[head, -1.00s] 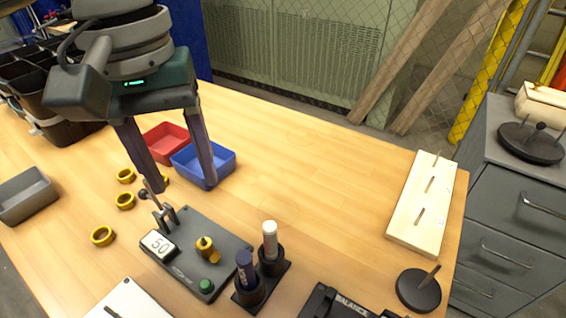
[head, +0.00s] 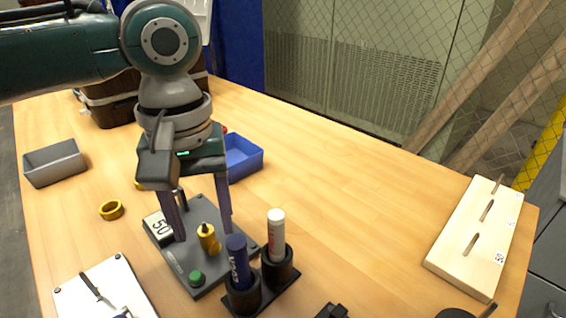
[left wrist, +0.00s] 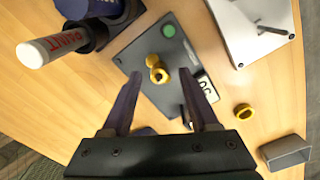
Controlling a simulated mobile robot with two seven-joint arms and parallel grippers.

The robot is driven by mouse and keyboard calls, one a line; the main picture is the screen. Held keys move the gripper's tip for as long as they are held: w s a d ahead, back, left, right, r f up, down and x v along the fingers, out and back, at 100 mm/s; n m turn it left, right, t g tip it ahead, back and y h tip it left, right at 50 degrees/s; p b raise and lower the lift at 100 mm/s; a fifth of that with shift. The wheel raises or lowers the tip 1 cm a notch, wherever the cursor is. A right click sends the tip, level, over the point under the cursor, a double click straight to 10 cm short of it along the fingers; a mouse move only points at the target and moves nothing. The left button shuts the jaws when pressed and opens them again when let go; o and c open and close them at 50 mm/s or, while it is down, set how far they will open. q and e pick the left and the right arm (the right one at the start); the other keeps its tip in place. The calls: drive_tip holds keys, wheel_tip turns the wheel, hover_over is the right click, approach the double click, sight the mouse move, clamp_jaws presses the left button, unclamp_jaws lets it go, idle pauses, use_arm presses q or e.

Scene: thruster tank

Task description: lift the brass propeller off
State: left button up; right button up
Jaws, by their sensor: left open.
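The brass propeller (head: 208,240) sits on a short upright mount on the dark grey test stand (head: 206,276). It also shows in the left wrist view (left wrist: 157,70). My left gripper (head: 203,236) points down at the stand, open and empty. In the left wrist view, the propeller appears between the tips of its two fingers (left wrist: 161,75), and I see no contact. How far the tips are above the stand is hard to tell. The stand carries a white "50" display (head: 159,227) and a green button (head: 196,278). My right gripper is out of view.
Two paint markers, one blue (head: 237,262) and one white (head: 276,235), stand in black holders close right of the stand. A blue bin (head: 243,160), a grey bin (head: 55,165) and yellow rings (head: 111,210) lie around. The table's right-middle is clear up to a slotted wooden board (head: 475,240).

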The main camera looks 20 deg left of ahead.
use_arm(q)
drive_tip(key=shift+f, duration=0.4)
drive_tip(key=shift+c, duration=0.3)
clamp_jaws()
